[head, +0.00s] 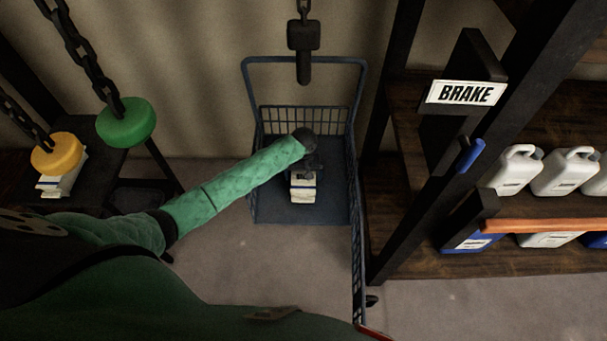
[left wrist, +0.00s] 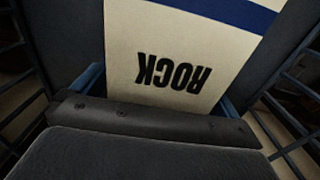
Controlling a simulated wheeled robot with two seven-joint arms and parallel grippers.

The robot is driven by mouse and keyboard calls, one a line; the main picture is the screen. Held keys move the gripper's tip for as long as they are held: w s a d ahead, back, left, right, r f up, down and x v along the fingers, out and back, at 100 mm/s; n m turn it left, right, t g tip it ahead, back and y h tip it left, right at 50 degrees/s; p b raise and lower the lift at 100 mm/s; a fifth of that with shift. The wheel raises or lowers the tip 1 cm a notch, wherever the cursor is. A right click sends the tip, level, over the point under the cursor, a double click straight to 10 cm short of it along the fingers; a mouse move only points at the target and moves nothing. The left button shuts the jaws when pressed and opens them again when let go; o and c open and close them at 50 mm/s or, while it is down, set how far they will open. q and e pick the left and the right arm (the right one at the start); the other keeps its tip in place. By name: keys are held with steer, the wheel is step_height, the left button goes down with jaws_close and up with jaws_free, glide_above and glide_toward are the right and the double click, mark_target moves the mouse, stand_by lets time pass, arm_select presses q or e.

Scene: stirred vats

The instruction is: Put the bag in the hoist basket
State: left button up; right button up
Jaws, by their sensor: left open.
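The bag (head: 303,190) is pale with a dark blue band. In the head view it is inside the hoist basket (head: 262,203), over the basket's floor; I cannot tell for sure that it rests on it. In the left wrist view the bag (left wrist: 185,35) shows "ROCK" upside down and a blue stripe. My left gripper (head: 304,174) is over the bag inside the basket. In the left wrist view its open blue-grey fingers (left wrist: 160,92) are on either side of the bag's near end. My right gripper is not in view.
The basket hangs below a chain hook (head: 303,50) and has mesh sides and a tall frame. Green (head: 126,122) and yellow (head: 56,153) chain pulls hang at left. Floor shows in front.

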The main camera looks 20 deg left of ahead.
arm_select(q)
steer(key=shift+r, duration=0.55)
step_height(320, 180, up, 10)
steer(key=b, duration=0.2)
steer(key=shift+b, duration=0.35)
steer(key=shift+r, duration=0.55)
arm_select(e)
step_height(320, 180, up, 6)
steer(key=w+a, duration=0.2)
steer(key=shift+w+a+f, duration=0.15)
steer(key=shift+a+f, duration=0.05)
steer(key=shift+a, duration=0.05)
